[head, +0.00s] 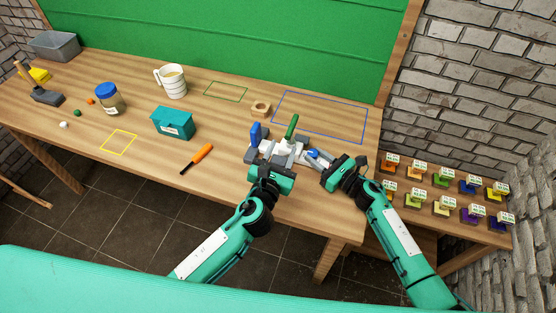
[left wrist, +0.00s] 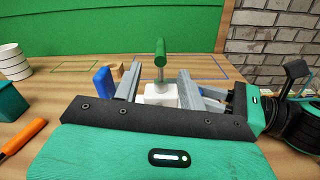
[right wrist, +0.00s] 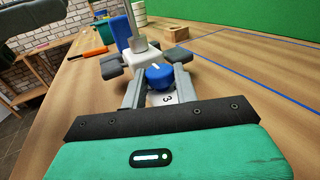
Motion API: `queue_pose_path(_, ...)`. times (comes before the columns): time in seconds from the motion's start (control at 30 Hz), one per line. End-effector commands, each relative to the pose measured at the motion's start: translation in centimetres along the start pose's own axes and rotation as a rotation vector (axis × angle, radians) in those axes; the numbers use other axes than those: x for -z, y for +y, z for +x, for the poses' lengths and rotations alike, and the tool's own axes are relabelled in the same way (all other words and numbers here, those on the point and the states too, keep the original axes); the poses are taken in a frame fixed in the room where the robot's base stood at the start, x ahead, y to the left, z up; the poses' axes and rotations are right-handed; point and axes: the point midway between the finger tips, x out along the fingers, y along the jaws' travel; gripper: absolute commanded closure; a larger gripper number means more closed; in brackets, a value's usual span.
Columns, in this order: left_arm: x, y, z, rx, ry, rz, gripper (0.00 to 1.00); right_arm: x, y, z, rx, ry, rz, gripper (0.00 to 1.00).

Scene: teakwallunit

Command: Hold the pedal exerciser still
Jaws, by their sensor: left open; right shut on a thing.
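The pedal exerciser (head: 287,151) stands on the workbench near its front right. It has a white body, grey feet, an upright grey post with a green grip (left wrist: 160,50), a blue upright pad (head: 256,134) and a blue knob (right wrist: 158,74). My left gripper (head: 273,160) is open at the exerciser's near side; in the left wrist view its fingers stand apart on either side of the white body (left wrist: 160,95). My right gripper (head: 322,160) comes from the right and is shut on the exerciser at the blue knob. The fingers partly hide the contact.
A blue outlined rectangle (head: 320,115) lies behind the exerciser, with a small wooden block (head: 261,109) beside it. A lower shelf (head: 440,200) with coloured blocks is right.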

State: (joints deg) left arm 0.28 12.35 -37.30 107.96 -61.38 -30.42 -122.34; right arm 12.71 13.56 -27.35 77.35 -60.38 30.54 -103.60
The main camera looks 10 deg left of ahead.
Motion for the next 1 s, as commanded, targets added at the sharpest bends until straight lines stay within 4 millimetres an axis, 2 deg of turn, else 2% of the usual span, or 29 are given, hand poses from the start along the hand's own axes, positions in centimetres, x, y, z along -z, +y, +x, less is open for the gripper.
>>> queue_pose_path(0.03, -0.1, 0.0, 1.2, -0.001, -0.003, 0.001, 0.59, 0.0, 0.0, 0.0, 0.0, 0.001, 0.0, 0.92)
queue_pose_path(0.2, -0.1, 0.0, 4.5, -0.001, -0.002, 0.0, 0.59, 0.0, 0.0, 0.0, 0.0, 0.0, 0.0, 0.92)
queue_pose_path(0.4, -0.1, -0.1, 7.2, 0.0, -0.002, 0.0, 0.59, 0.0, 0.0, 0.0, 0.0, 0.0, 0.0, 0.92)
queue_pose_path(0.6, 0.0, 0.0, 8.4, 0.001, -0.002, 0.001, 0.59, 0.0, 0.0, 0.0, 0.001, 0.0, 0.0, 0.92)
queue_pose_path(0.87, 0.0, 0.0, 8.4, 0.001, -0.002, 0.001, 0.59, 0.0, 0.0, 0.0, 0.001, 0.0, 0.0, 0.92)
queue_pose_path(1.0, 0.0, 0.0, 8.4, 0.001, -0.002, 0.001, 0.84, 0.0, 0.0, 0.0, 0.001, 0.0, 0.0, 0.92)
